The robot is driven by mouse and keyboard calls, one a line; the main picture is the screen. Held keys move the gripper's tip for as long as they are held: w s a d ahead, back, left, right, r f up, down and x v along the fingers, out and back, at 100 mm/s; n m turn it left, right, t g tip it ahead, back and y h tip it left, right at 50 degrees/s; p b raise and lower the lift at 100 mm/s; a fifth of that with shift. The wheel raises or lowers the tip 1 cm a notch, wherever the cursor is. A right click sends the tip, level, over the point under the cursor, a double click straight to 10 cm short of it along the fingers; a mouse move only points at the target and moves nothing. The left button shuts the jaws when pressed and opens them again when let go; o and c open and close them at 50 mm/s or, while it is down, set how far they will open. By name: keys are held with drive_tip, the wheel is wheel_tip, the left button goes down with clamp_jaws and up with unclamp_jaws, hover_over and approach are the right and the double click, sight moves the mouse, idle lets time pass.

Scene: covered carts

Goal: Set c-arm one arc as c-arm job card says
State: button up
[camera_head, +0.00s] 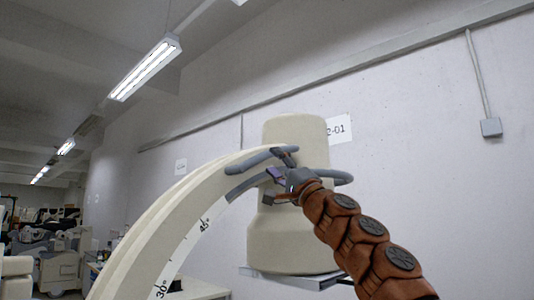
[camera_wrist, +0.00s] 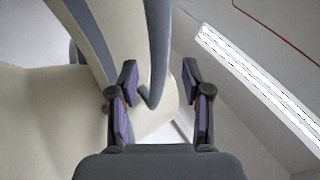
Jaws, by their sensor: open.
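The cream c-arm arc (camera_head: 150,225) rises from lower left to upper right, with a white scale strip showing 30° and 45°. Its upper end meets a cream cylindrical head (camera_head: 285,248). A grey handle bar (camera_head: 250,163) loops around the arc's upper end. My gripper (camera_head: 280,175) is at this end, in front of the head. In the wrist view my gripper (camera_wrist: 160,75) is open, and a grey bar (camera_wrist: 158,45) reaches down between its fingers. I cannot tell whether either finger touches it. No job card can be read; the scale pointer is not clear.
A wall sign (camera_head: 340,128) reading "2-01" is partly hidden behind the head. A small white card (camera_head: 181,167) hangs on the wall, too small to read. Other equipment (camera_head: 65,260) stands at the far left. A grey wall box (camera_head: 491,128) is at right.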

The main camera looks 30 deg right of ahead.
sight(269, 157)
drive_tip(key=shift+p+x, duration=1.4)
drive_tip(key=shift+x, duration=0.9)
drive_tip(key=shift+w+a, duration=0.1)
clamp_jaws()
